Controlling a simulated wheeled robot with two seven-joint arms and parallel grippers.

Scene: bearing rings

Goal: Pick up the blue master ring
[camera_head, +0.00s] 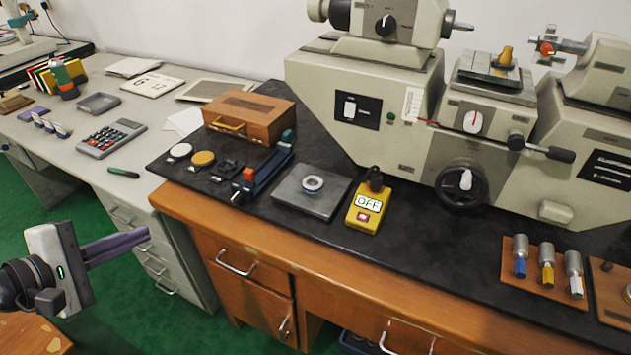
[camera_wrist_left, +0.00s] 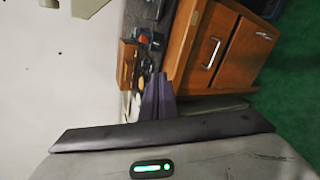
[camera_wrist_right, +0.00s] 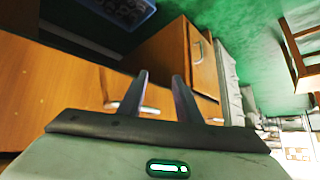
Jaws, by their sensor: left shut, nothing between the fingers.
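A small ring (camera_head: 313,184), pale with a bluish tint, lies flat on a grey square plate (camera_head: 305,201) on the black bench top, in the middle of the head view. It looks like the blue master ring, but its colour is hard to tell at this size. My left gripper (camera_head: 147,236) is at the lower left of the head view, well left of the ring and apart from it. Its fingers are together and empty, as the left wrist view (camera_wrist_left: 157,77) also shows. My right gripper (camera_wrist_right: 161,75) shows only in its wrist view, its fingers apart with nothing between them.
A yellow OFF switch box (camera_head: 366,206) stands right of the plate, a blue clamp-like tool (camera_head: 265,172) left of it. A wooden box (camera_head: 249,116) and a large grey machine (camera_head: 375,100) stand behind. Several gauges (camera_head: 547,265) lie at the right. Green floor lies below my left gripper.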

